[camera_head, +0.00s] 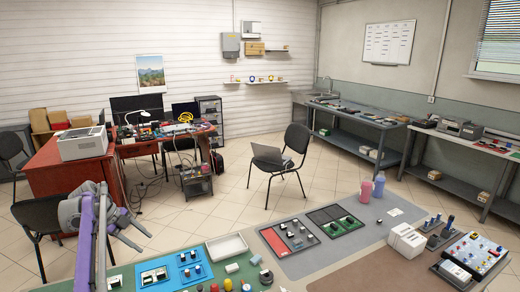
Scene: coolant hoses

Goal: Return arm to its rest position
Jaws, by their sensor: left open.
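My left arm comes in at the lower left with grey and purple links. Its left gripper (136,232) is open, with nothing visible between the fingers. It is above the left end of the near workbench, and the blue tray (174,272) lies to its right and below. My right gripper is not in view. No coolant hose can be clearly made out at this size.
The near bench holds a white bin (227,248), a red-and-grey panel (275,242), a green board (336,220), pink (366,190) and purple (379,185) bottles, and white boxes (407,240). A black chair (290,160) stands beyond, with open tiled floor around it.

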